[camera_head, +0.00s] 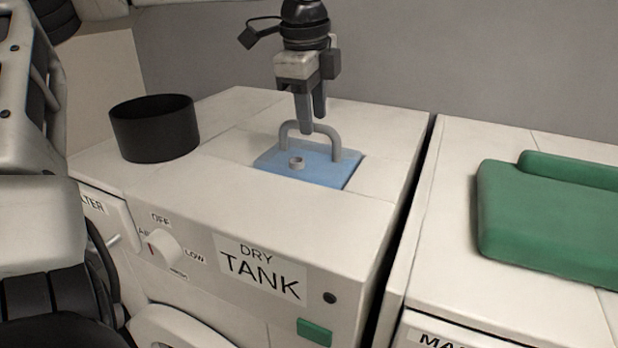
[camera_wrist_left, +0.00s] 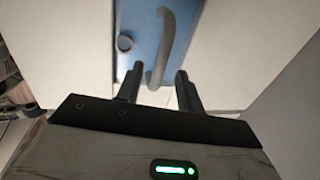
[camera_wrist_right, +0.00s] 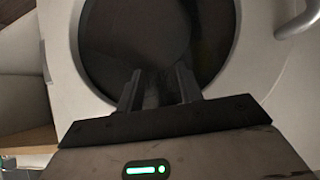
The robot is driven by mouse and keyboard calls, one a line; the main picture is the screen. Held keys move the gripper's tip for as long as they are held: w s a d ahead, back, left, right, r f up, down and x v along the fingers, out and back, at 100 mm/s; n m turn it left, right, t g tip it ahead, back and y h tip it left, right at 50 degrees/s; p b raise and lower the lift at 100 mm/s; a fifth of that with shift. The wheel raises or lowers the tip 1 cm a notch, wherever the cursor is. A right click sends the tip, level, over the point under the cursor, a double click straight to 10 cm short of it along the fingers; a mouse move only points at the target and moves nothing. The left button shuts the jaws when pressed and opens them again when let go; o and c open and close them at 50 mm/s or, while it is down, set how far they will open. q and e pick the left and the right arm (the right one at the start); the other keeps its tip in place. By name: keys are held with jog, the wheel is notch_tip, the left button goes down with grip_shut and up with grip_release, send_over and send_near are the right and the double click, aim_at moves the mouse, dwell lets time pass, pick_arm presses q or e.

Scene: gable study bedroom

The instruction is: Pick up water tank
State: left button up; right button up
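The water tank (camera_head: 325,172) shows as a blue top with a grey arched handle (camera_head: 337,142) and a small round grey cap. It sits recessed in the top of the white machine labelled "DRY TANK" (camera_head: 225,195), so its lower body is hidden. My left gripper (camera_head: 313,123) points down just above the handle. In the left wrist view its fingers (camera_wrist_left: 158,82) are apart, with the handle (camera_wrist_left: 168,45) showing in line with the gap; I cannot tell whether they touch it. My right gripper (camera_wrist_right: 160,80) is open and empty, facing a round dark door (camera_wrist_right: 150,40).
A black open cylinder (camera_head: 155,130) stands on the machine's left top. To the right, past a narrow gap, a second white unit (camera_head: 450,225) carries folded green cloth (camera_head: 550,220). A grey wall (camera_head: 450,60) rises behind. A knob (camera_head: 165,247) projects from the machine's front.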

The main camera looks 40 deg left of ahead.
aim_at(316, 126)
pick_arm(q)
jog(key=f, duration=0.3)
jog(key=shift+w+f, duration=0.2)
jog(key=shift+w, duration=0.15)
jog(key=shift+c, duration=0.4)
grip_shut()
jog(key=shift+r, duration=0.15)
dwell(0.6)
